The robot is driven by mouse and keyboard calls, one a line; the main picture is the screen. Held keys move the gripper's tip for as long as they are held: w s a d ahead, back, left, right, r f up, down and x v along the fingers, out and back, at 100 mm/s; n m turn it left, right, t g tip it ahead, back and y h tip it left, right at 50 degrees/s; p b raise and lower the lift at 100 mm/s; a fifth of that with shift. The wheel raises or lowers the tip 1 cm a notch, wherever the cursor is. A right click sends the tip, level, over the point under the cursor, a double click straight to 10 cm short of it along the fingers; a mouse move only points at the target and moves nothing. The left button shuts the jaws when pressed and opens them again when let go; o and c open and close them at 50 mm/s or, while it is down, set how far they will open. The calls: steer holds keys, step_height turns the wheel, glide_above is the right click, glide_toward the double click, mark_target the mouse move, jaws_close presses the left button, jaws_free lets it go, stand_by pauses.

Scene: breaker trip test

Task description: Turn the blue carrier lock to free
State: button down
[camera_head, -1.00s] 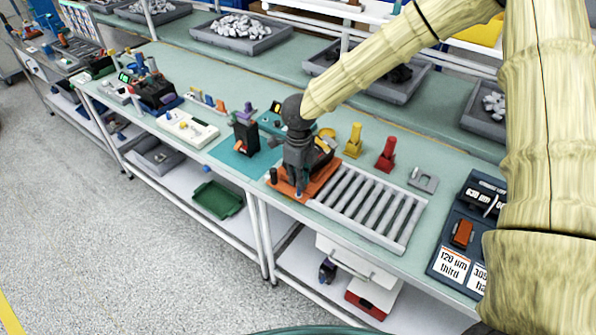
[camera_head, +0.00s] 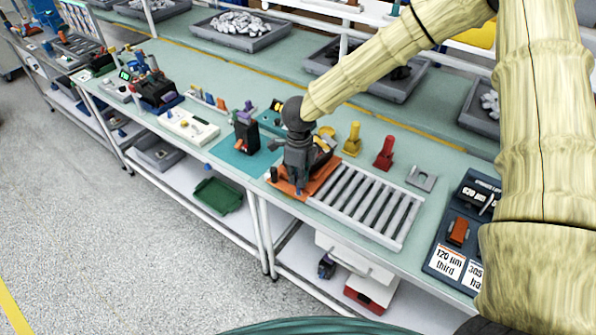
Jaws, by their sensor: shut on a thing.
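My gripper (camera_head: 298,187) points down over the orange carrier plate (camera_head: 323,184) at the left end of the roller track. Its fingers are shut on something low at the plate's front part. The blue carrier lock is hidden by the fingers, at the spot where they close. I cannot see which way the lock is turned. A dark part of the gripper sticks out to the left at its upper body.
The grey roller track (camera_head: 368,207) lies right of the plate. A yellow piece (camera_head: 351,140) and a red piece (camera_head: 385,153) stand behind it. A black block (camera_head: 246,139) stands on a teal mat (camera_head: 240,162) to the left. A dark label panel (camera_head: 446,226) lies far right.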

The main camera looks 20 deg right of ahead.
steer(key=shift+n+p, duration=0.7)
steer(key=shift+p, duration=0.1)
steer(key=shift+s+p, duration=0.1)
steer(key=shift+p, duration=0.35)
steer(key=shift+n+p, duration=1.6)
steer(key=shift+p, duration=0.2)
steer(key=shift+n, duration=0.4)
steer(key=shift+n, duration=1)
